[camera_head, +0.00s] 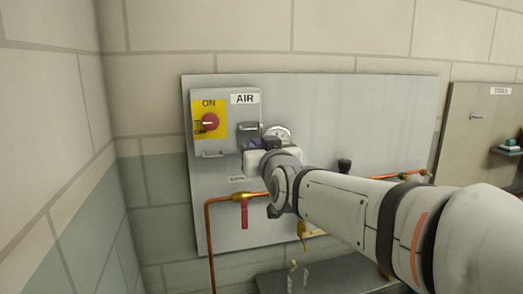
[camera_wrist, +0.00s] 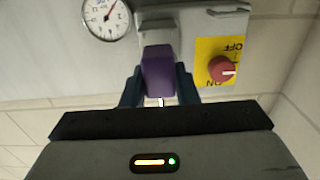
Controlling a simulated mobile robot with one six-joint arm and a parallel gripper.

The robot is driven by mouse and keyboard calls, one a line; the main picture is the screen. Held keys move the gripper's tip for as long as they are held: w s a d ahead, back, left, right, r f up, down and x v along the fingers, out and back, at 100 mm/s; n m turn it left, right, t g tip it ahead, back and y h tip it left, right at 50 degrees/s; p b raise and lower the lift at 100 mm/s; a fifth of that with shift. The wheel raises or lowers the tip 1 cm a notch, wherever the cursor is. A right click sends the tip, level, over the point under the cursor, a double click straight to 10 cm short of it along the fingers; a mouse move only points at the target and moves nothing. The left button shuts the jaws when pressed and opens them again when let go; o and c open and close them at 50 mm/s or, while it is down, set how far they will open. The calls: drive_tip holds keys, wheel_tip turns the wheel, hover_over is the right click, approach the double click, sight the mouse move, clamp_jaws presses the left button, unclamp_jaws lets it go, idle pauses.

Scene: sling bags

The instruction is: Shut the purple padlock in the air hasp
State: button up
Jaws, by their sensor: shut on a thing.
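The purple padlock (camera_wrist: 158,82) is between the two dark fingers of my gripper (camera_wrist: 159,92), which are shut on its body. In the head view a small purple patch of it (camera_head: 271,144) shows beside my wrist. A grey metal part, seemingly the air hasp (camera_wrist: 158,32), is just beyond the padlock in the wrist view. The hasp area (camera_head: 249,129) is below the AIR label in the head view. I cannot tell whether the shackle passes through the hasp or is closed; it is hidden.
A red knob (camera_head: 210,121) on a yellow ON/OFF plate and a round gauge (camera_wrist: 106,17) flank the hasp. Below run a copper pipe (camera_head: 209,240) and a valve with a red handle (camera_head: 244,215). A tool board (camera_head: 466,140) is at the right.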

drive_tip(key=shift+w, duration=0.1)
drive_tip(key=shift+b+x, duration=0.4)
drive_tip(key=shift+x, duration=3.2)
drive_tip(key=shift+f+b, duration=0.15)
drive_tip(key=shift+b, duration=0.25)
drive_tip(key=o, duration=1.7)
drive_tip(key=shift+o, duration=0.2)
drive_tip(key=shift+b+v, duration=0.95)
drive_tip(key=shift+v, duration=2.55)
